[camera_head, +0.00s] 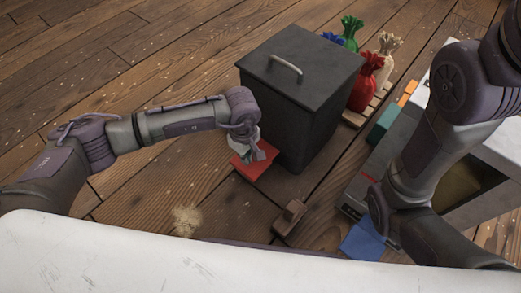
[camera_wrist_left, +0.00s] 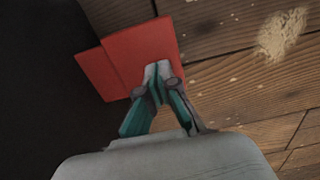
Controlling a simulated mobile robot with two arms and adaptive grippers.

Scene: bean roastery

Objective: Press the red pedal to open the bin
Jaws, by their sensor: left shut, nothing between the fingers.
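The dark bin (camera_head: 300,85) stands on the wooden floor with its lid (camera_head: 290,58) shut, a metal handle on top. The red pedal (camera_head: 262,172) sticks out low at the bin's front left. My left gripper (camera_head: 259,156) is shut and empty, pointing down at the pedal. In the left wrist view the fingertips (camera_wrist_left: 157,68) lie over the red pedal (camera_wrist_left: 115,62), close to its edge. I cannot tell whether they touch it. The bin's dark side (camera_wrist_left: 40,90) fills the left of that view. My right gripper does not show; only my right arm is seen.
Several tied sacks, with a red one (camera_head: 370,82) in front, stand on a wooden pallet behind the bin. A white-grey machine (camera_head: 465,190) is at the right. A wooden block (camera_head: 290,216) and spilled pale grounds (camera_head: 187,220) lie on the floor. A blue piece (camera_head: 363,241) is near my right arm.

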